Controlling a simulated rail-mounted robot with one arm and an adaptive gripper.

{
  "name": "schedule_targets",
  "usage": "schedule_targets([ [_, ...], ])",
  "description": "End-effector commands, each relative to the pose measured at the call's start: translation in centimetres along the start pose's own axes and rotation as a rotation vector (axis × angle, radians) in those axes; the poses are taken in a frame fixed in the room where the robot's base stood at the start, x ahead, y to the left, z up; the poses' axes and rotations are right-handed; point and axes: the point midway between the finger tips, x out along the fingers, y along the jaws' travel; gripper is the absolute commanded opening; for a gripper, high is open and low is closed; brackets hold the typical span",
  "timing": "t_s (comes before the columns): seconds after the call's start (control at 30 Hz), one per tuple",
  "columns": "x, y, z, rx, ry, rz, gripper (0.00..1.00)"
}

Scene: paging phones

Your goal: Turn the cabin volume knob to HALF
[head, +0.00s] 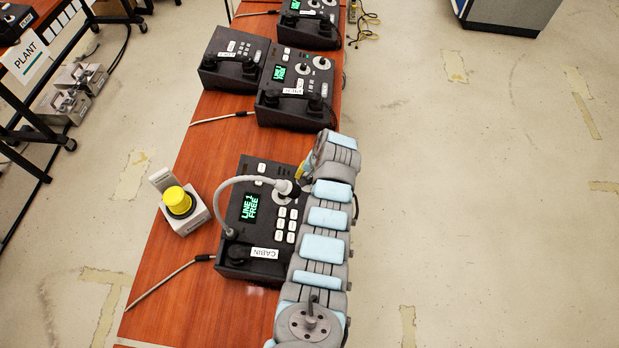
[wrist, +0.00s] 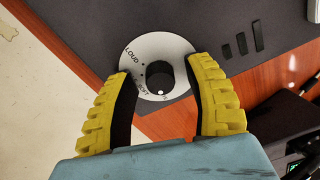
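The cabin paging phone (head: 233,262) is a black desk unit with a CABIN label, a gooseneck microphone and a green screen reading LINE 1 FREE. Its volume knob (wrist: 159,72) is black with a white dot near the bottom edge, on a white dial disc (wrist: 178,47). LOUD is readable at the disc's upper left, and smaller lettering lies at the lower left. My gripper (wrist: 160,68) is open, with yellow fingers apart on either side of the knob; contact is not visible.
A grey box with a yellow button (head: 177,200) stands left of the phone. Other phones (head: 293,87) stand farther along the wooden table (head: 185,290). The microphone's gooseneck (head: 235,186) arches close to my gripper. Open floor lies right of the table.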

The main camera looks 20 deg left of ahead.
Motion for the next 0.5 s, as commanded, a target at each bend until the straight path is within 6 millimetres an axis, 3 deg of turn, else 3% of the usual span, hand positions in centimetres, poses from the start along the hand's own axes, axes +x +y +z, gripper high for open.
schedule_targets([
  [0.03,0.0,0.01,0.0,0.0,0.0,0.0,0.35],
  [0.17,0.0,0.01,0.0,0.0,0.0,0.0,0.0],
  [0.5,-0.13,-0.02,0.04,0.03,-0.001,0.002,0.0],
])
